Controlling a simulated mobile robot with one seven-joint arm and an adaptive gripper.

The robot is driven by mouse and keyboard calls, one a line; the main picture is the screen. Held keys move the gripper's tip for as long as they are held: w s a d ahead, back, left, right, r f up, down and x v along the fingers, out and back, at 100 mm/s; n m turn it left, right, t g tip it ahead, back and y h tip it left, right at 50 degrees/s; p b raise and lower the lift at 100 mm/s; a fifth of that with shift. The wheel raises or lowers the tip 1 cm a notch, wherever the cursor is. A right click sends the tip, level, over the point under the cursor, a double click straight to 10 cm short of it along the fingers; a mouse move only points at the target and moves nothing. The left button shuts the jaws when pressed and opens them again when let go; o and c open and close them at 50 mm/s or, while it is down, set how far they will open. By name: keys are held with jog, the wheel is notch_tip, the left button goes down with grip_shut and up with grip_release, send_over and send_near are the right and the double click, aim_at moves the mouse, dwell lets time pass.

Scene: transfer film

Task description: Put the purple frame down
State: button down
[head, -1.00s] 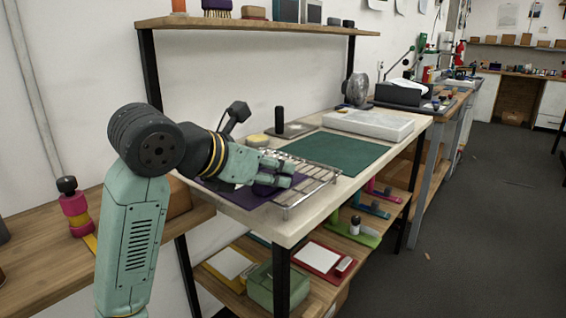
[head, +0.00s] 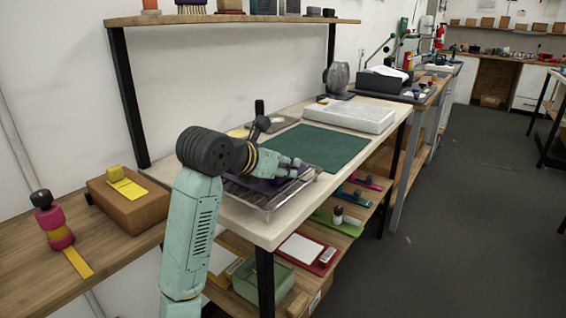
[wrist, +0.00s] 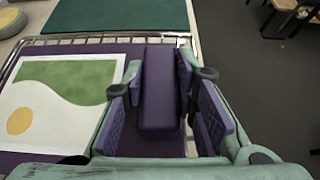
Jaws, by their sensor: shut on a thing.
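The purple frame (head: 262,188) lies level at or just above a wire rack (head: 268,210) on the pale workbench. I cannot tell if it touches the rack. My gripper (head: 291,170) is at the frame's right side. In the wrist view, my gripper (wrist: 168,100) is shut on the frame's thick purple bar (wrist: 158,92), with a finger pad on each side. The purple frame also shows left of the fingers, around a pale panel (wrist: 62,95) with a green wave and an orange dot. The rack's rail (wrist: 193,22) shows past the frame. My arm partly hides the frame in the head view.
A green mat (head: 318,147) and a pale slab (head: 350,116) lie farther back on the bench. A black upright object (head: 259,107) stands near the wall. Lower shelves hold a red tray (head: 306,253) and a green box (head: 268,284). Open floor lies right.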

jog(key=shift+f, duration=0.2)
jog(key=c, duration=1.3)
grip_release()
jog(key=shift+r, duration=0.2)
jog(key=b+v, duration=0.2)
jog(key=v, duration=1)
jog(key=shift+s+f+b, duration=0.1)
jog(key=shift+b, duration=0.25)
